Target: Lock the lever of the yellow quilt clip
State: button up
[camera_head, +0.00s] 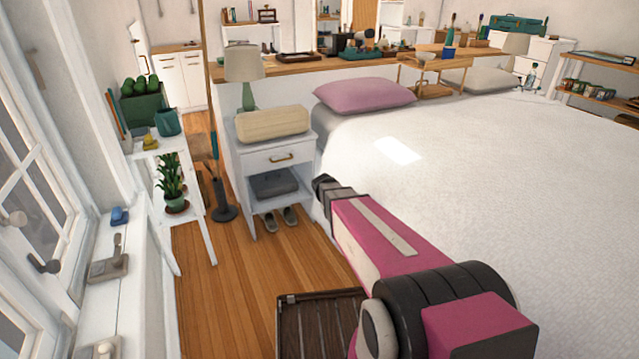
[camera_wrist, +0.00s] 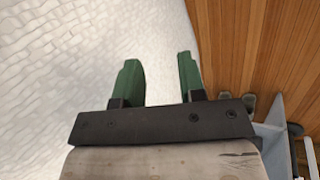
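A small yellow object (camera_head: 151,139) sits on top of the white plant stand at the left. It may be the yellow quilt clip, but it is too small to make out a lever. No yellow clip shows in the wrist view. My gripper (camera_wrist: 158,62) has two green fingers held well apart with nothing between them. It points down above the edge of the white quilt (camera_wrist: 60,70), with wooden floor (camera_wrist: 238,40) to the right. In the head view my arm reaches toward the bed's near left corner, and the green fingers are hidden there.
A white nightstand (camera_head: 262,158) with a beige box (camera_head: 272,123) and a lamp (camera_head: 244,65) stands beside the bed. Slippers (camera_head: 290,216) lie below. A dark slatted bench (camera_head: 310,325) is at the bottom.

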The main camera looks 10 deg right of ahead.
jog(key=w+a+f+n+t+h, duration=0.1)
jog(key=w+a+f+t+h, duration=0.2)
jog(key=w, duration=0.8)
jog(key=w+a+f+n+h, duration=0.2)
jog(key=w+a+f+h, duration=0.25)
jog(key=w, duration=0.65)
jog(key=w+a+f+n+t+h, duration=0.1)
jog(key=w+a+f+t+h, duration=0.25)
jog(key=w, duration=0.85)
jog(key=shift+g+y, duration=0.5)
jog(key=shift+g, duration=0.15)
jog(key=x, duration=0.7)
jog(key=f+x, duration=0.1)
jog(key=x, duration=0.2)
jog(key=shift+s+d, duration=0.1)
jog(key=shift+s, duration=0.05)
grip_shut()
